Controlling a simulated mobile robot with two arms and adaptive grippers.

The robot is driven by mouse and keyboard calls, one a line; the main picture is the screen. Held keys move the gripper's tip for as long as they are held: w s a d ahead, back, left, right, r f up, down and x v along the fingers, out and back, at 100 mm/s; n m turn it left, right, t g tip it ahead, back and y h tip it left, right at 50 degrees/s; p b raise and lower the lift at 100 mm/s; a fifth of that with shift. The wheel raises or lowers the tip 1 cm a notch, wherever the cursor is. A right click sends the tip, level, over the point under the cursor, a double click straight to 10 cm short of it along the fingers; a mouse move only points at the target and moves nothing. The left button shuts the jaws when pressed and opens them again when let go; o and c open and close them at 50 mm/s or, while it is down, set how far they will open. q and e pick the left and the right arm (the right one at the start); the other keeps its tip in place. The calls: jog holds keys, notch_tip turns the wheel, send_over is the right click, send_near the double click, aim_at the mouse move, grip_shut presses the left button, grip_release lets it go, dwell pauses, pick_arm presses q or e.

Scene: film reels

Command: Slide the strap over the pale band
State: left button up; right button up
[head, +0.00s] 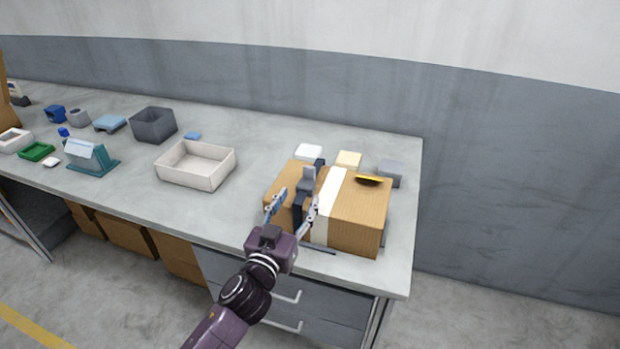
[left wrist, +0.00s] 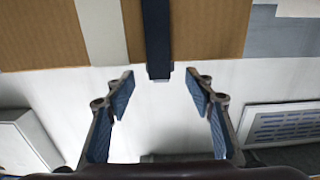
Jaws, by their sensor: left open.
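A brown cardboard box (head: 358,215) sits near the right end of the table, with a pale band (head: 331,200) running across its top and down its front. A dark blue strap (head: 298,212) with a grey block on top lies over the box to the left of the band, apart from it. In the left wrist view the strap (left wrist: 157,35) and the pale band (left wrist: 101,30) show with bare cardboard between them. My left gripper (head: 293,202) is open at the box's front. Its fingertips (left wrist: 161,82) stand either side of the strap's lower end, without visible contact. My right gripper is out of view.
Small white (head: 309,152), cream (head: 348,160) and grey (head: 391,172) blocks stand behind the box. A yellow-and-black piece (head: 369,180) lies on its top. A pale tray (head: 196,182) stands to the left, with clear table between.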

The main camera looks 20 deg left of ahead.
aim_at(304, 189)
pick_arm(q)
jog(key=shift+w+r, duration=0.2)
jog(key=shift+w, duration=0.25)
jog(key=shift+w+r+p, duration=0.1)
jog(key=shift+w+p, duration=0.3)
jog(key=shift+w, duration=0.75)
jog(key=w, duration=0.3)
jog(key=shift+d, duration=0.1)
jog(key=shift+w, duration=0.3)
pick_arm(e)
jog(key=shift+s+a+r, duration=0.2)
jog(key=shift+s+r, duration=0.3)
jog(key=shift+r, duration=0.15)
pick_arm(q)
jog(key=shift+f, duration=0.2)
jog(key=shift+c, duration=0.3)
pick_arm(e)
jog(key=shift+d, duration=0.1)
pick_arm(q)
grip_shut()
